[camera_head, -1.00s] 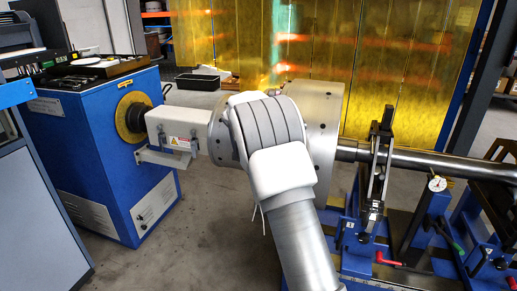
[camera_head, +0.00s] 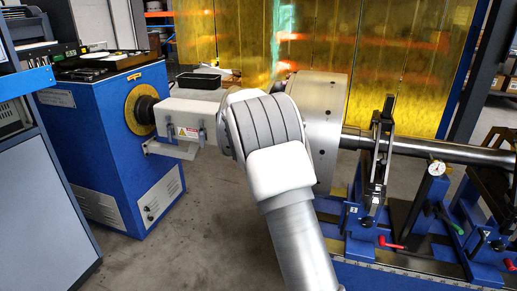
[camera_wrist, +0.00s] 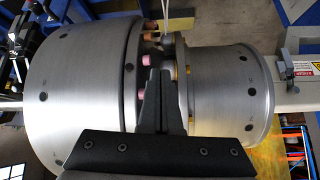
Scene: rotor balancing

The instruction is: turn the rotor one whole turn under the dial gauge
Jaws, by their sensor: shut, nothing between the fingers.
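The rotor (camera_head: 318,120) is a grey steel drum with a long shaft (camera_head: 425,150) running right. In the wrist view the rotor (camera_wrist: 80,90) shows a large drum at left and a narrower drum (camera_wrist: 230,95) at right. My gripper (camera_wrist: 156,75) is shut and empty, its fingers lying over the gap between the drums; I cannot tell if they touch the rotor. Pink and orange parts show in that gap. In the head view my arm hides the gripper and part of the rotor. The dial gauge (camera_head: 436,168) has a round white face and stands at the right.
A blue drive cabinet (camera_head: 110,130) stands left, joined to the rotor side by a white housing (camera_head: 185,120). A bearing stand (camera_head: 380,155) carries the shaft. Red and green levers sit on the blue base. Yellow curtains (camera_head: 390,70) hang behind. Grey floor is open between cabinet and base.

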